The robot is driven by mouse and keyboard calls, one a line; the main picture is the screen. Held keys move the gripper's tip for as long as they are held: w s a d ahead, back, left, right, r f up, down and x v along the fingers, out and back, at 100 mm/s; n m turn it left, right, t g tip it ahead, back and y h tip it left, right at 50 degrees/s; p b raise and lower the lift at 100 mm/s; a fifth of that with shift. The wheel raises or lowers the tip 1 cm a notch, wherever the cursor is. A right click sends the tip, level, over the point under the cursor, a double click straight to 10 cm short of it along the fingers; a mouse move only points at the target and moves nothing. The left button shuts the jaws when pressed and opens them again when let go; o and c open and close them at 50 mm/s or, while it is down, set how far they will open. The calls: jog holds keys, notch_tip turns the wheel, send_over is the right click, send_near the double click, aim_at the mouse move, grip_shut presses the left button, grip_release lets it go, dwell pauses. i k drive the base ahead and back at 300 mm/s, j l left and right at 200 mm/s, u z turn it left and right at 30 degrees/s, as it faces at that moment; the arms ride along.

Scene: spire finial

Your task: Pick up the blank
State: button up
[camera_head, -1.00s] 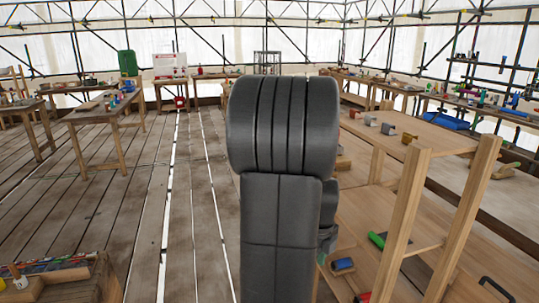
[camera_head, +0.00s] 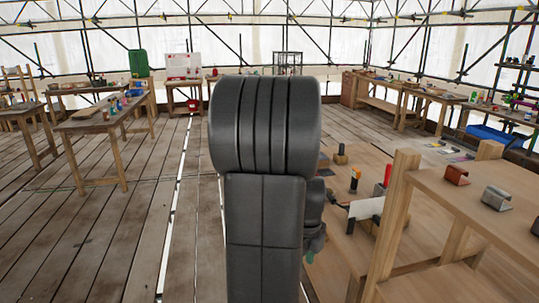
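I cannot tell which thing is the blank; nothing in view can be surely named so. On the raised wooden shelf at right stand a reddish-brown bent bracket (camera_head: 455,175) and a grey bent bracket (camera_head: 497,198). On the lower wooden bench top behind it, a pale flat plate (camera_head: 367,208) sits near a red-handled tool (camera_head: 387,175) and a black-and-orange tool (camera_head: 355,179). My dark arm fills the middle of the view and hides what lies behind it. My gripper's fingers do not show.
A wooden shelf post (camera_head: 392,225) stands close at right. A table (camera_head: 75,124) with small items stands at left, and more benches (camera_head: 432,96) line the back right. The plank floor (camera_head: 120,235) at left is mostly clear.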

aim_at(326, 173)
jog(key=i+j+z, duration=0.1)
jog(key=i, duration=1.55)
jog(key=i+j+z, duration=0.1)
jog(key=i+z, duration=0.2)
jog(key=i, duration=0.15)
jog(key=i+j+z, duration=0.25)
jog(key=i, duration=0.2)
jog(key=i+j+z, duration=0.3)
jog(key=i, duration=0.1)
